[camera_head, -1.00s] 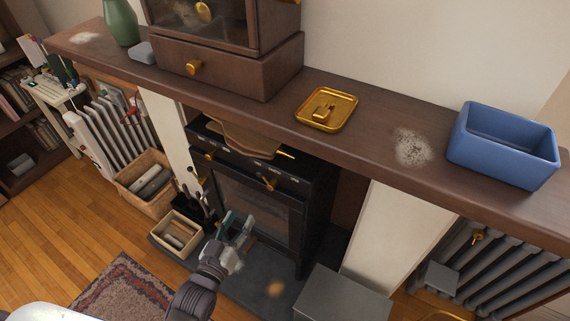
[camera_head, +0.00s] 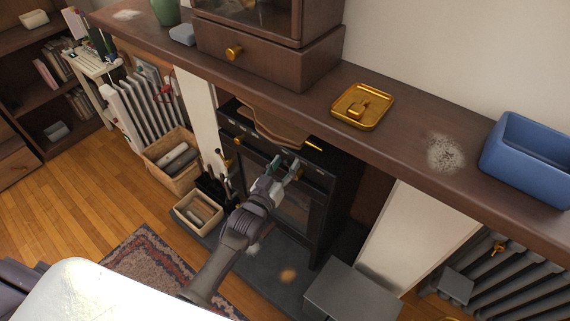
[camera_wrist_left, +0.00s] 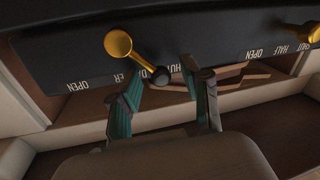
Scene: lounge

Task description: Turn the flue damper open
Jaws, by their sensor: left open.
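The black stove (camera_head: 340,190) stands under the mantel in the head view. In the left wrist view its front panel shows a brass lever (camera_wrist_left: 118,42) with a black ball end, above lettering that includes OPEN and partly hidden words. The ball lies close to the word ending HUT. A second brass control (camera_wrist_left: 308,34) is at the right edge, by OPEN, HALF and SHUT. My left gripper (camera_head: 284,166) is at the stove front; in the wrist view its open fingers (camera_wrist_left: 162,72) lie on either side of the ball. Contact cannot be told. My right gripper is out of view.
The wooden mantel (camera_head: 410,125) overhangs the stove, carrying a brass tray (camera_head: 378,105) and a blue box (camera_head: 525,150). A grey box (camera_head: 350,292) stands right of the stove. A log crate (camera_head: 170,160) and a smaller box (camera_head: 198,210) stand left.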

